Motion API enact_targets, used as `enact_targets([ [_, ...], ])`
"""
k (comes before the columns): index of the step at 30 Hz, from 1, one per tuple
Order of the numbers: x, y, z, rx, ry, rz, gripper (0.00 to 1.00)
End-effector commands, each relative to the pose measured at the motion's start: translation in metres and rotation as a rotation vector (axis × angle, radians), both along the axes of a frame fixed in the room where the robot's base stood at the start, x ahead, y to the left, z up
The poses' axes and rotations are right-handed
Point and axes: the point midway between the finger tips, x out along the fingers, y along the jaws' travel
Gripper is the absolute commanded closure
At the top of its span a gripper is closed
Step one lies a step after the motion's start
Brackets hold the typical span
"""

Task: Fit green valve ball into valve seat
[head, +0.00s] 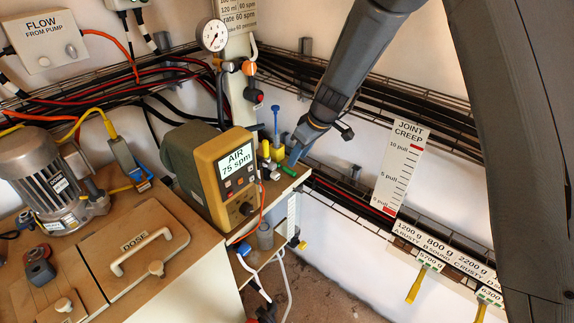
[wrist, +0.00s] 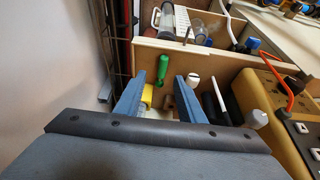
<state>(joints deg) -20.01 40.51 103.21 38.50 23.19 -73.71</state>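A small green piece (wrist: 161,69) lies on the wooden shelf in the wrist view, elongated with a rounded end. It also shows in the head view (head: 288,170) just below my gripper (head: 294,158). I cannot tell whether it is the valve ball. In the wrist view my gripper (wrist: 160,77) has its two blue fingers apart, with nothing held between them. No valve seat can be made out for certain; a brown block (wrist: 169,102) shows between the fingers, partly hidden.
A yellow piece (wrist: 147,95) and a white round-topped part (wrist: 194,81) stand close to the fingers. The yellow-brown AIR box (head: 236,180) stands left of my gripper. A blue-topped rod (head: 276,124) rises beside it. Wire racks run along the wall.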

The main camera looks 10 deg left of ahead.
Motion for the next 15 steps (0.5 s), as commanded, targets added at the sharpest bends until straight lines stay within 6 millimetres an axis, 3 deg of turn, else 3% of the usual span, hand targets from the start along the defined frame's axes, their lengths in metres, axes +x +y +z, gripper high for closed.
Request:
enact_targets([
  [15,0.006,0.018,-0.044,-0.001,0.004,-0.003,0.64],
])
